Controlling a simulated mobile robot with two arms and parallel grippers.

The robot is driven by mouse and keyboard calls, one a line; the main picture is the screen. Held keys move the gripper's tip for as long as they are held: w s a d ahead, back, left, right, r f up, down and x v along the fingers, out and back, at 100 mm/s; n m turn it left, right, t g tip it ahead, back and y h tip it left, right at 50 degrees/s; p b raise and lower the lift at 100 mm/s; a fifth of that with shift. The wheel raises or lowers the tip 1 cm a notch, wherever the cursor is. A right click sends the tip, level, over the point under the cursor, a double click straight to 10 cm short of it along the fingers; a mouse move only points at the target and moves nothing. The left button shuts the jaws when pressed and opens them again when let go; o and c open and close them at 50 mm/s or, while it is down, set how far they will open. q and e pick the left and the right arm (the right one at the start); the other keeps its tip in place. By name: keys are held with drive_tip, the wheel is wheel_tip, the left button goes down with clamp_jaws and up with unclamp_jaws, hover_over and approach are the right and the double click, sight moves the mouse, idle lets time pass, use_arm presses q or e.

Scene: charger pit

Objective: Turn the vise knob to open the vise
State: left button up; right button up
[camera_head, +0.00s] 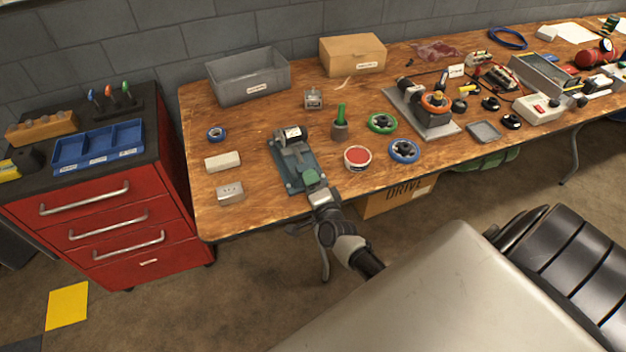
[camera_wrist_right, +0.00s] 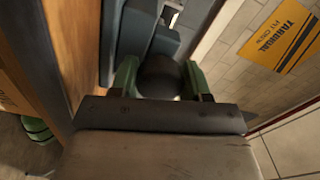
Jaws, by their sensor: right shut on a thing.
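The vise (camera_head: 299,170) is a blue-grey body on the wooden bench, near its front edge, with a grey cylindrical part (camera_head: 290,138) with a white label at its far end. My right gripper (camera_head: 312,180) is at the near end of the vise. In the right wrist view, the green fingers of the right gripper (camera_wrist_right: 161,80) are shut on the dark round vise knob (camera_wrist_right: 160,74), one on each side. The blue-grey vise body (camera_wrist_right: 134,32) lies just beyond it. In the head view the knob is hidden by the gripper. My left gripper is not in view.
A white block (camera_head: 222,161) and a grey box (camera_head: 230,192) lie left of the vise. A red-topped round tin (camera_head: 358,158), a blue handwheel (camera_head: 404,151) and a green handwheel (camera_head: 382,123) lie to the right. A red drawer cabinet (camera_head: 120,225) stands left of the bench.

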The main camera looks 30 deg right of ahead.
drive_tip(key=n+p, duration=0.1)
drive_tip(key=n, duration=0.4)
drive_tip(key=shift+n+p, duration=0.3)
drive_tip(key=shift+p, duration=0.05)
drive_tip(key=n+p, duration=0.1)
drive_tip(key=n, duration=0.3)
drive_tip(key=shift+a, duration=0.1)
drive_tip(key=n, duration=0.6)
drive_tip(key=shift+p, duration=0.3)
drive_tip(key=n, duration=0.4)
drive_tip(key=shift+a+f, duration=0.1)
drive_tip(key=n+b, duration=0.1)
drive_tip(key=n, duration=0.4)
drive_tip(key=n+b, duration=0.2)
drive_tip(key=n, duration=0.2)
drive_tip(key=shift+f+n, duration=0.15)
drive_tip(key=shift+n, duration=0.15)
drive_tip(key=n+b, duration=0.2)
drive_tip(key=n, duration=0.2)
drive_tip(key=shift+f, duration=0.1)
drive_tip(key=n+b, duration=0.3)
drive_tip(key=n, duration=0.2)
drive_tip(key=shift+n, duration=0.5)
